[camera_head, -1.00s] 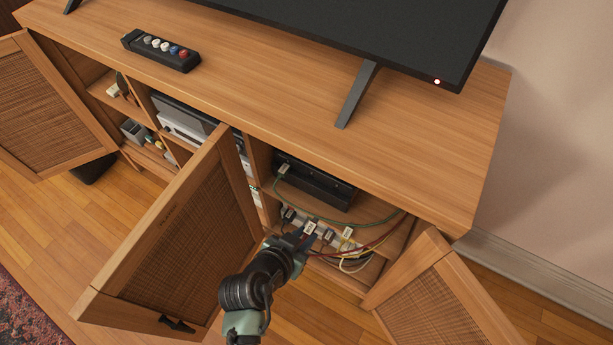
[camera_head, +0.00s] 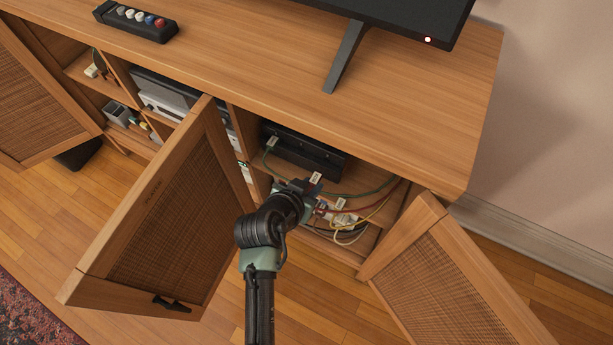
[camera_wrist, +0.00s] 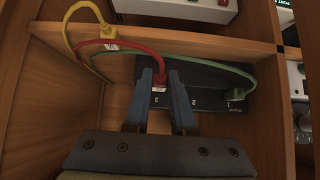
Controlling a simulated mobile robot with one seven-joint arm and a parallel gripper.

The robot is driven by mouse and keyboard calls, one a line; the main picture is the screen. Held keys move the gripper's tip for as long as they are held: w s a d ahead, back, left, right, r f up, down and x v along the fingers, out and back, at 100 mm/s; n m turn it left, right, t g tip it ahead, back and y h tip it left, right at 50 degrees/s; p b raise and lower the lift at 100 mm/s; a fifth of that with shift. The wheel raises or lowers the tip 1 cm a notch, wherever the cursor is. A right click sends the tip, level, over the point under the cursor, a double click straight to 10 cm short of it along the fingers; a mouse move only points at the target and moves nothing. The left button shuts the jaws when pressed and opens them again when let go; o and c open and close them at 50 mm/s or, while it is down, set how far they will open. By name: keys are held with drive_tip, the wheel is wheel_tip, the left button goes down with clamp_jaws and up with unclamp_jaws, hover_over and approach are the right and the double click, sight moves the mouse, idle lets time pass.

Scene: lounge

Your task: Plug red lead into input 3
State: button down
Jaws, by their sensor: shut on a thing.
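A black box (camera_head: 305,150) sits on the upper shelf of the right cabinet bay. In the wrist view the box (camera_wrist: 208,88) has numbers 1, 2 and 3 along its face. My gripper (camera_wrist: 160,77) is shut on the red lead's plug (camera_wrist: 159,87), which is in line with number 3; I cannot tell whether it touches or enters the socket. The red lead (camera_wrist: 128,47) curves away to the left. A green lead's plug (camera_wrist: 236,97) is at input 1. In the head view my gripper (camera_head: 303,184) is in front of the box, its fingers partly hidden.
A yellow plug (camera_wrist: 110,46) with a white tag is near the shelf edge (camera_wrist: 190,47). Yellow cable (camera_head: 376,209) hangs in the lower compartment. Open cabinet doors stand left (camera_head: 165,215) and right (camera_head: 445,270) of my arm.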

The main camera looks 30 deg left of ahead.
sight(319, 172)
drive_tip(key=shift+w, duration=0.85)
drive_tip(key=shift+w+d, duration=0.1)
drive_tip(key=shift+w, duration=1.05)
idle(0.4)
drive_tip(key=c, duration=0.7)
unclamp_jaws()
drive_tip(key=p+v, duration=0.4)
drive_tip(key=v, duration=0.9)
